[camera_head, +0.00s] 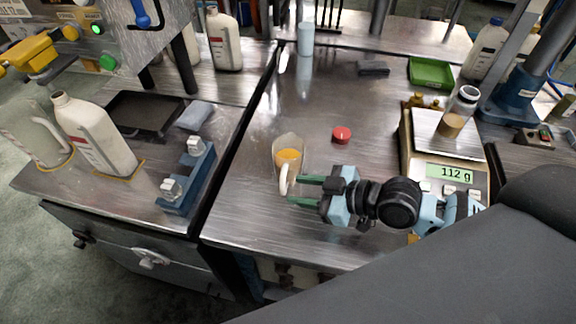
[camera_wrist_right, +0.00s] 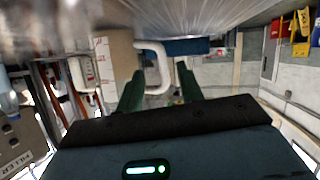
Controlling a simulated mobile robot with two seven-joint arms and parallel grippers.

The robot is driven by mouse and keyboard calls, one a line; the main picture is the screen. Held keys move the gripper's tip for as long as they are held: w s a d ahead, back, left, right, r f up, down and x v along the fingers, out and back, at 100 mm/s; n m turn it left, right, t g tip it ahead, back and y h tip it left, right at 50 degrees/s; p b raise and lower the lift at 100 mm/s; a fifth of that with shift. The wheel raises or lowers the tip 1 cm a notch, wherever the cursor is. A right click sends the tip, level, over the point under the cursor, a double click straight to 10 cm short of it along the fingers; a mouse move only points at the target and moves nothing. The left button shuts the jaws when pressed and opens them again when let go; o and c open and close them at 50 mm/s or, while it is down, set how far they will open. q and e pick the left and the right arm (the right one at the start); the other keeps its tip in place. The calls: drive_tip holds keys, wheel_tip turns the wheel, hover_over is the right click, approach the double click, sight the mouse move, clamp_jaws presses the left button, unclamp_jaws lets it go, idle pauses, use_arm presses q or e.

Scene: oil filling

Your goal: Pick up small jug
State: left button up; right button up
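The small jug (camera_head: 287,150) stands on the metal table, with yellow-orange liquid in it. Its pale handle (camera_head: 286,181) points toward the front. My right gripper (camera_head: 296,190) is at the handle, reaching in from the right with its green fingers apart. In the right wrist view the white handle (camera_wrist_right: 164,68) shows between the spread fingertips (camera_wrist_right: 160,74), with gaps beside it. The jug body (camera_wrist_right: 116,58) is left of the handle there. Whether a finger touches the handle is unclear. My left gripper is not in view.
A red cap (camera_head: 341,135) lies behind the gripper. A scale (camera_head: 459,172) reading 112 g, with a small bottle (camera_head: 461,108) on it, stands right. A white canister (camera_head: 93,136) and blue rack (camera_head: 187,179) are left. The table behind the jug is mostly clear.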

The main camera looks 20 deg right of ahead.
sight(283, 192)
drive_tip(key=shift+w+a, duration=0.1)
drive_tip(key=shift+a, duration=0.05)
drive_tip(key=x, duration=0.4)
drive_tip(key=shift+a+r+p, duration=0.15)
drive_tip(key=shift+a+p, duration=0.05)
drive_tip(key=shift+p, duration=0.15)
drive_tip(key=shift+w+a, duration=0.2)
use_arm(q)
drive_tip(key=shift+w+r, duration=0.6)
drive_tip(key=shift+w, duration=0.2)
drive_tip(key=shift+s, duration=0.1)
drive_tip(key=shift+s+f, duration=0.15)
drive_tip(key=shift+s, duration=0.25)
use_arm(e)
clamp_jaws()
